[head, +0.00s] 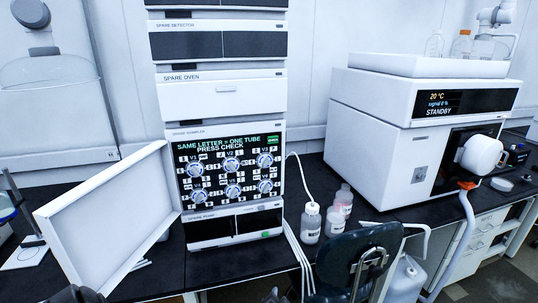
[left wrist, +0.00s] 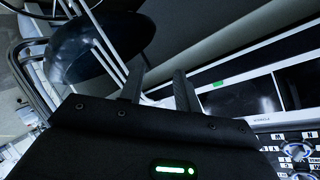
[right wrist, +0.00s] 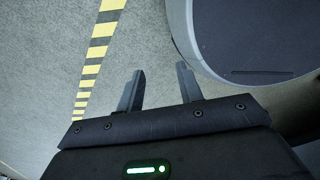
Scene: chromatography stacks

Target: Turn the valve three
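The valve panel (head: 229,170) is a dark face on the instrument stack, with two rows of round silver-blue knobs. Valve three (head: 265,160) is the top-right knob, labelled V3; no gripper touches it. My left gripper (left wrist: 158,75) is open and empty. In the left wrist view the stack appears tilted and upside down, with part of the panel (left wrist: 297,139) at the lower right; I cannot tell which knobs show there. My right gripper (right wrist: 160,70) is open and empty above the floor.
A white open panel or tray (head: 100,215) leans left of the stack. Bottles (head: 311,222) stand right of it. A dark chair (head: 357,258) is in front of the bench. A white instrument (head: 400,125) stands at the right. The space directly before the valves looks clear.

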